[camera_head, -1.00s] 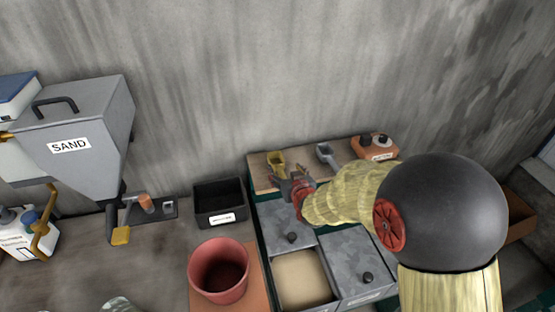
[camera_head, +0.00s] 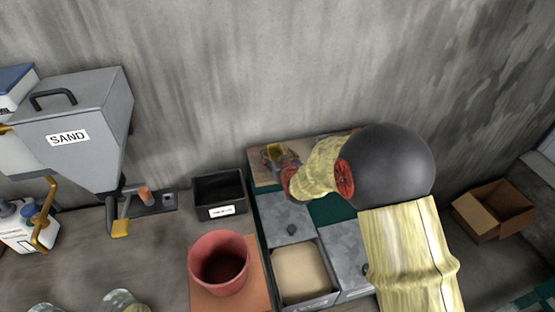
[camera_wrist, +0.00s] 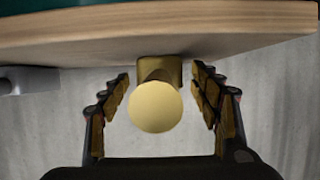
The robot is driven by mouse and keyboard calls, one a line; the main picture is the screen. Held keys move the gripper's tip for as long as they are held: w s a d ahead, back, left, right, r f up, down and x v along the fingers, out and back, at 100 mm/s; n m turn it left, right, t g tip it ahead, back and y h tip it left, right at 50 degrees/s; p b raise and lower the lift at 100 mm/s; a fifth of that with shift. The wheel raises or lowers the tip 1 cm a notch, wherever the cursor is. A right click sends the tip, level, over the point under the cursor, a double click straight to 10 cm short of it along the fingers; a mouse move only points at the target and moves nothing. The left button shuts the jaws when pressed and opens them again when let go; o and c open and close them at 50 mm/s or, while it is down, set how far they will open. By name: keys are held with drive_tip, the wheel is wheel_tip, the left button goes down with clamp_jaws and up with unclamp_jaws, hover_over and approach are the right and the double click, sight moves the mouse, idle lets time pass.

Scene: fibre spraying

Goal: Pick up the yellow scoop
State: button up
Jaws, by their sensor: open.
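The yellow scoop (camera_head: 274,151) stands on the wooden shelf board (camera_head: 262,176) against the back wall, partly hidden by my gripper (camera_head: 280,164) in the head view. In the wrist view the scoop (camera_wrist: 156,105) shows between the two spread fingers of my gripper (camera_wrist: 160,112), with its round end facing the camera. A gap shows on each side between the scoop and the fingers. My gripper is open and holds nothing.
A grey scoop (camera_wrist: 14,80) is at the left in the wrist view, apart from my fingers. Lidded metal bins (camera_head: 285,220) and an open bin of pale material (camera_head: 300,270) are in front of the board. A black box (camera_head: 219,196) and red bucket (camera_head: 219,264) stand left.

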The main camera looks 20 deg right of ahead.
drive_tip(key=shift+c, duration=0.5)
drive_tip(key=c, duration=1.1)
drive_tip(key=shift+c, duration=0.3)
drive_tip(key=shift+r, duration=0.1)
drive_tip(key=shift+c, duration=0.2)
